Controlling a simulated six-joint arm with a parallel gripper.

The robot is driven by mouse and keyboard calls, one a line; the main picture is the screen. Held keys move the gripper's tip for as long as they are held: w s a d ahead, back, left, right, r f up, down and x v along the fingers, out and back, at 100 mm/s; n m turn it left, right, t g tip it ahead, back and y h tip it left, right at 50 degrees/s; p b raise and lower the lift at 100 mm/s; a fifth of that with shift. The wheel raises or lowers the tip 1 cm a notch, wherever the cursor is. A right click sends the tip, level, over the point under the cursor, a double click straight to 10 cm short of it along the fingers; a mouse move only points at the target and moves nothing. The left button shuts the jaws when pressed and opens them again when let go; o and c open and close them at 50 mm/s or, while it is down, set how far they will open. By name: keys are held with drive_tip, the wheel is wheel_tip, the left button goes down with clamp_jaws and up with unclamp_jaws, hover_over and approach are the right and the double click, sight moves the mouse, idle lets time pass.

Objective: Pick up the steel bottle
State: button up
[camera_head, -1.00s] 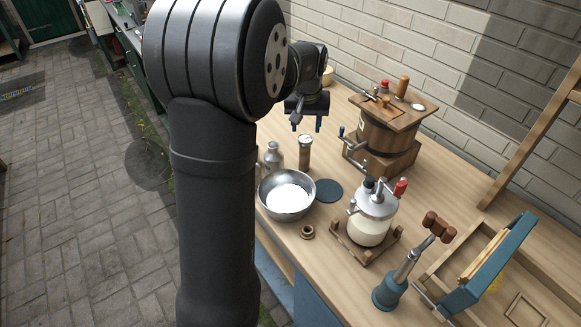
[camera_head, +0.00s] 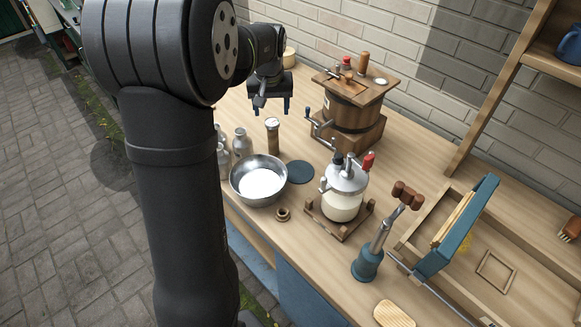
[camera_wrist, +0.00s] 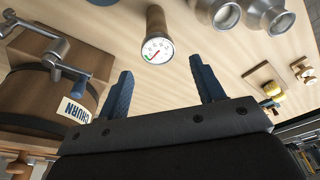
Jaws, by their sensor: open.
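Two steel bottles stand at the left edge of the bench in the head view. One steel bottle (camera_head: 242,144) is just behind the metal bowl; the other (camera_head: 223,158) is partly hidden by my arm. In the wrist view two steel vessels, one (camera_wrist: 222,14) left of the other (camera_wrist: 268,16), show at the top edge, cut off by it. I cannot tell which is meant. My gripper (camera_head: 272,106) is open and empty, above the bench, near the dial thermometer. Its two blue fingers (camera_wrist: 160,85) are apart in the wrist view, with no bottle between them.
A dial thermometer (camera_head: 272,135) stands beside the bottles. A metal bowl (camera_head: 236,190) with white contents is in front. A wooden churn (camera_head: 352,112), a glass jar churn (camera_head: 342,205) and a blue-based press (camera_head: 367,264) stand to the right. A dark disc (camera_head: 300,172) lies flat on the bench.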

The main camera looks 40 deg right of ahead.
sight(242, 141)
drive_tip(key=w+a+r+m+g+y, duration=0.1)
drive_tip(key=w+a+r+m, duration=0.4)
drive_tip(key=a+m, duration=0.15)
drive_tip(key=shift+g, duration=0.3)
drive_tip(key=shift+a+f, duration=0.2)
drive_tip(key=shift+f, duration=2.55)
drive_tip(key=shift+a+f, duration=0.2)
drive_tip(key=shift+f, duration=2.55)
drive_tip(key=shift+a+f, duration=0.2)
drive_tip(key=shift+f, duration=2.55)
drive_tip(key=shift+c, duration=0.2)
drive_tip(key=c, duration=0.9)
drive_tip(key=shift+o, duration=0.2)
drive_tip(key=shift+r, duration=0.15)
